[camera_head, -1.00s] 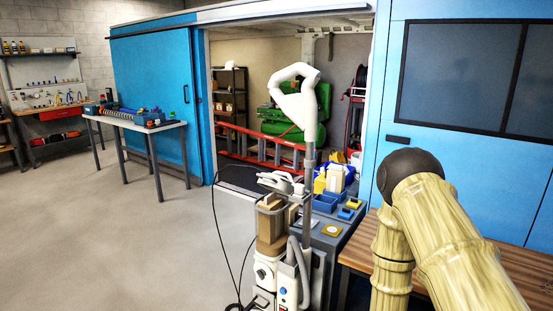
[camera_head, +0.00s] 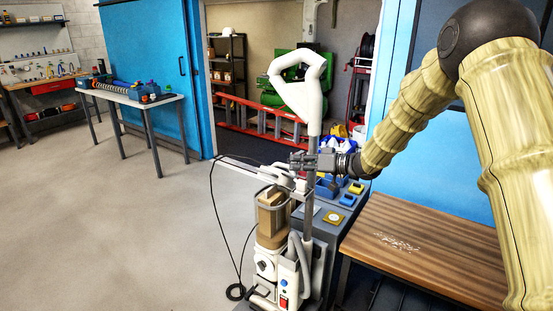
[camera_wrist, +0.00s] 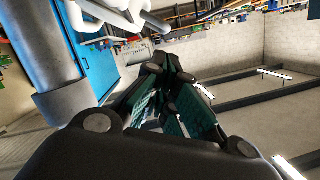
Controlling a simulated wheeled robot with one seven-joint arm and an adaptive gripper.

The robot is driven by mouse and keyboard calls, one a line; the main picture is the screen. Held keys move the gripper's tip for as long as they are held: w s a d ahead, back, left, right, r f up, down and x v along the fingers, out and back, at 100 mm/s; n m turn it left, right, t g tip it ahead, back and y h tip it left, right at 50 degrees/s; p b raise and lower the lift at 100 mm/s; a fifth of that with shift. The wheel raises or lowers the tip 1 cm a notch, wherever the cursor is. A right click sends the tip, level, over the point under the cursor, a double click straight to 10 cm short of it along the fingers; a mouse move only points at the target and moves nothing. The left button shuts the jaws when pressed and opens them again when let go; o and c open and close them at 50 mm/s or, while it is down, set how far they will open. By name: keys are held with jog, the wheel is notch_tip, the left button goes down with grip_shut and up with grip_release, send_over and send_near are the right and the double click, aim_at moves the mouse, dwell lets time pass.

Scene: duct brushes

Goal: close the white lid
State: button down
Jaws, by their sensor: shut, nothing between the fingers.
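A white upright cleaning machine (camera_head: 264,268) with a brown filter block (camera_head: 272,222) stands in the middle of the head view. A white lid-like part (camera_head: 275,176) sits above the block, near the top of the machine; it looks raised and tilted, and my gripper partly covers it. My gripper (camera_head: 297,162) is just above and right of this part, in front of the machine's grey pole (camera_head: 311,205). I cannot tell whether it touches either. In the wrist view my gripper (camera_wrist: 153,72) is shut and empty, with white tubing (camera_wrist: 105,14) ahead of it.
The grey pole carries a white loop handle (camera_head: 300,92) close to my wrist. A dark cabinet (camera_head: 335,238) with blue and yellow bins is behind. A wooden table (camera_head: 430,245) is at right. A black cable (camera_head: 213,205) hangs at left. The floor at left is clear.

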jog(key=p, duration=0.3)
send_over(272, 180)
notch_tip(272, 180, down, 2)
jog(key=shift+s+a, duration=0.1)
dwell(0.4)
